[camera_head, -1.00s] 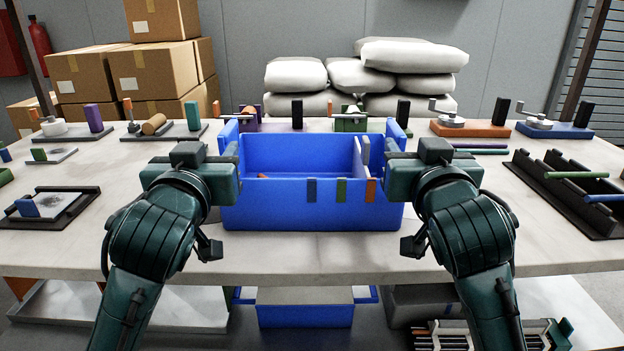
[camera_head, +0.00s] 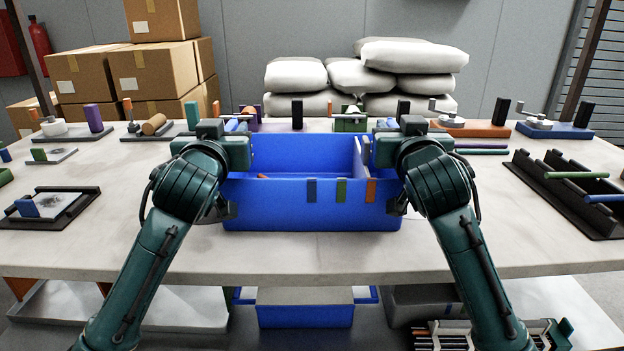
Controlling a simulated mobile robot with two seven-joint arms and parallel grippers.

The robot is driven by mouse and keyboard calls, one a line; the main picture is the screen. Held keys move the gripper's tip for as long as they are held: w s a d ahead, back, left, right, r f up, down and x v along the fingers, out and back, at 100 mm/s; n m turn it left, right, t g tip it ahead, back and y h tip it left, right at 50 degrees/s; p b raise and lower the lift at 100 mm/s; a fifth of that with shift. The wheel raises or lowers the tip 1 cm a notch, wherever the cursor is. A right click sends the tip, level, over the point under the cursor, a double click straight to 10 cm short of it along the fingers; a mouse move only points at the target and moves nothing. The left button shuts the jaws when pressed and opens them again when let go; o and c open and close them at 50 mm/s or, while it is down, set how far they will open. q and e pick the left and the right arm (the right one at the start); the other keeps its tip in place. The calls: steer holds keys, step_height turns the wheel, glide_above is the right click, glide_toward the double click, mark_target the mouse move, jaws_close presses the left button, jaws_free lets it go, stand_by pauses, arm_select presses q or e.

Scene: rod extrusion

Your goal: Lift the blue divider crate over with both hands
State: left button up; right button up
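The blue divider crate (camera_head: 290,212) stands on the table in the middle of the head view. An inner divider (camera_head: 360,158) shows near its right end, and blue, green and orange tabs are on its front wall. My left gripper (camera_head: 236,126) is at the crate's upper left side, by a blue side handle. My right gripper (camera_head: 386,126) is at the upper right side, by the other handle. The fingers are largely hidden behind my wrists, so I cannot tell whether they are closed on the handles.
A black rack with rods (camera_head: 570,195) lies to the right and a dark tray (camera_head: 50,207) to the left. Several small fixtures line the table's back. The table (camera_head: 330,258) is bare in front of the crate. Another blue bin (camera_head: 305,315) sits below.

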arm_select(q)
jaws_close()
arm_select(e)
jaws_close()
arm_select(q)
steer(key=shift+r, duration=0.2)
arm_select(e)
steer(key=shift+r, duration=0.15)
